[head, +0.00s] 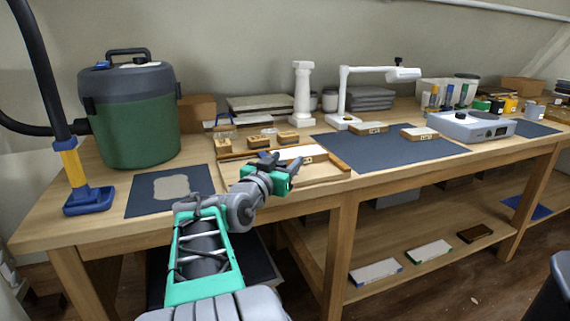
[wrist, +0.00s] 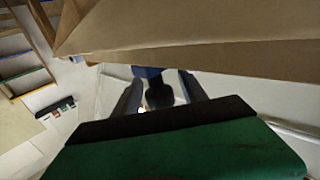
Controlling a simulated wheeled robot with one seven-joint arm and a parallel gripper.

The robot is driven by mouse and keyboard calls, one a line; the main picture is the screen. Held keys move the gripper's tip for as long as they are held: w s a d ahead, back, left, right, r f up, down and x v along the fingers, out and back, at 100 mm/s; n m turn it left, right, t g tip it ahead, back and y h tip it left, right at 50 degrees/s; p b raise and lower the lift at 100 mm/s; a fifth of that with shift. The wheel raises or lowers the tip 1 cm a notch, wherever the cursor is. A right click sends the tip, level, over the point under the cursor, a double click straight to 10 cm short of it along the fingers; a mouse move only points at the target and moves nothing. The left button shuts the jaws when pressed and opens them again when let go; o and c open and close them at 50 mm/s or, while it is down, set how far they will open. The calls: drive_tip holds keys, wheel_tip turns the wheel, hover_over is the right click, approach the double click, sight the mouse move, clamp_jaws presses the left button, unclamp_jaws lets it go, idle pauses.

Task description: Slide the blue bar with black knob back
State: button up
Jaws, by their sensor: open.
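My gripper (head: 283,160) is over the front part of the workbench, at the wooden tray with a white panel. Its fingers are apart and point away toward the back of the bench. In the wrist view the black knob (wrist: 160,94) shows between the two fingers. A small piece of the blue bar (wrist: 148,72) shows just beyond it. Nothing is visibly clamped, and I cannot tell whether either finger touches the knob. In the head view I cannot make out the bar and knob apart from my gripper.
The wooden tray (head: 322,172) lies under and right of my gripper. Small wooden blocks (head: 259,142) stand behind it. A green vacuum canister (head: 138,125) and a dark mat (head: 140,201) are to the left. A larger dark mat (head: 425,150) lies to the right.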

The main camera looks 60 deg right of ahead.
drive_tip(key=shift+c, duration=0.2)
clamp_jaws()
idle(0.4)
idle(0.8)
